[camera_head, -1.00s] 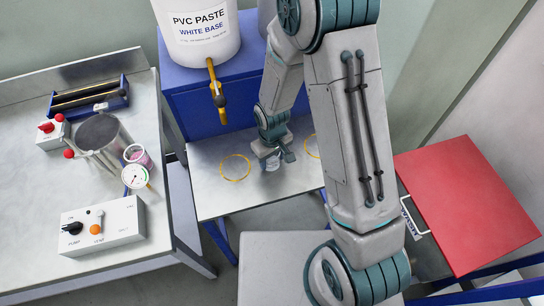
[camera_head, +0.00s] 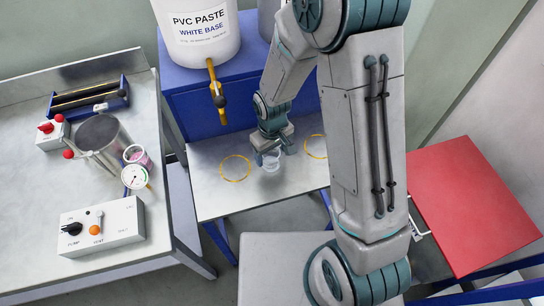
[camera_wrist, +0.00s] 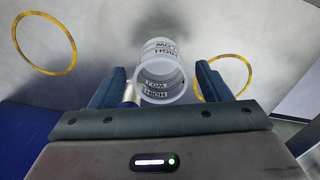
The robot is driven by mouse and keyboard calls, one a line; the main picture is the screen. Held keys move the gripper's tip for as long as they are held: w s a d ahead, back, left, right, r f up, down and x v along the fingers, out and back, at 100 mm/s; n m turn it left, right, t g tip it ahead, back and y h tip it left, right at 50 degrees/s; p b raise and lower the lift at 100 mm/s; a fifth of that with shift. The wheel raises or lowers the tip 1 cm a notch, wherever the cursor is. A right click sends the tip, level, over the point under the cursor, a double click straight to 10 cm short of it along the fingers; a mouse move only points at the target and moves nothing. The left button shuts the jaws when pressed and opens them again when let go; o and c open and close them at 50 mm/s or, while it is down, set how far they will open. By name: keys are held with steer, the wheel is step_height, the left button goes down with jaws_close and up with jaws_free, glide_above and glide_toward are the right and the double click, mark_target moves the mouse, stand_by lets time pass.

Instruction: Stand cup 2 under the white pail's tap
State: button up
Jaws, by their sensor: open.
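A small clear cup (camera_head: 271,162) stands upright on the pale low table, between two yellow rings and outside both. Low and high marks show on it in the wrist view (camera_wrist: 162,72); no number is readable. The white pail (camera_head: 200,28) stands on the blue cabinet, its yellow tap (camera_head: 217,95) hanging over the front. The left ring (camera_head: 236,181) lies below the tap in the picture. My gripper (camera_head: 271,148) is open at the cup, its fingers (camera_wrist: 163,85) apart on either side; whether they touch it I cannot tell.
The right ring (camera_head: 306,147) lies partly behind my arm and looks empty. A second container (camera_head: 268,18) stands beside the pail, mostly hidden. The left bench holds a metal pot (camera_head: 101,135), a pink-filled cup (camera_head: 136,155), a gauge and a control box (camera_head: 103,228). A red panel (camera_head: 468,203) is at right.

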step_height(320, 180, up, 8)
steer(key=shift+r, duration=0.2)
